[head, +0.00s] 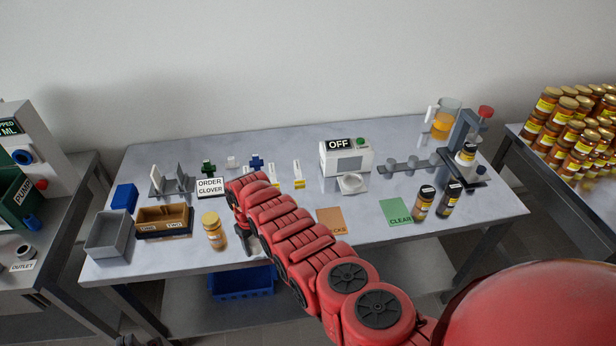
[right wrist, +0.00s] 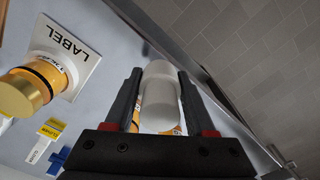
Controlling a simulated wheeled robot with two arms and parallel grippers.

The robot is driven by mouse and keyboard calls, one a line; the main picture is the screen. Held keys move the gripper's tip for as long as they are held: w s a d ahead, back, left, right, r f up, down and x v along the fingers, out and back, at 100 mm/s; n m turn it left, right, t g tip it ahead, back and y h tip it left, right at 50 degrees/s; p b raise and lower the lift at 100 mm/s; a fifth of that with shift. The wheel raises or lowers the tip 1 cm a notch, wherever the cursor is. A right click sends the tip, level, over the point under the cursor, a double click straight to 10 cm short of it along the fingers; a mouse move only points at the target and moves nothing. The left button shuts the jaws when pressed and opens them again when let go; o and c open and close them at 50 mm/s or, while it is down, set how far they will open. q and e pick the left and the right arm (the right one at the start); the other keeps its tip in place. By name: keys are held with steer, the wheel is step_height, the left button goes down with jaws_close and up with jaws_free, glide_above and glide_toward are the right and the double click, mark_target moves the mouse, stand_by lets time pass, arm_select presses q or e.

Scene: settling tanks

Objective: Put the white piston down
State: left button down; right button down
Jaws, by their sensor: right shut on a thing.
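My right gripper (right wrist: 160,85) is shut on the white piston (right wrist: 160,98), a white cylinder with a rounded end, in the right wrist view. In the head view my red right arm reaches in from the lower right, and its gripper (head: 250,246) is over the front part of the grey table (head: 290,220). The piston cannot be made out in the head view. Whether its far end touches anything is unclear. A small dark part of my left gripper (head: 128,340) shows at the bottom edge of the head view; its jaws cannot be read.
An amber jar (head: 215,232) stands left of the right gripper. A brown two-part tray (head: 163,220) and a grey bin (head: 107,236) are further left. Orange (head: 331,222) and green (head: 396,212) mats lie to the right. The table front edge is close.

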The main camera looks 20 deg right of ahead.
steer(key=shift+w+d+r, duration=0.1)
steer(key=shift+d+r, duration=0.1)
steer(key=shift+d, duration=0.1)
stand_by(0.7)
steer(key=shift+d+r, duration=0.1)
steer(key=shift+d, duration=0.15)
steer(key=shift+w+d, duration=0.1)
steer(key=shift+d, duration=0.4)
steer(key=shift+w, duration=0.1)
steer(key=shift+d+r+m, duration=0.1)
steer(key=shift+d+m, duration=0.3)
steer(key=shift+d, duration=0.3)
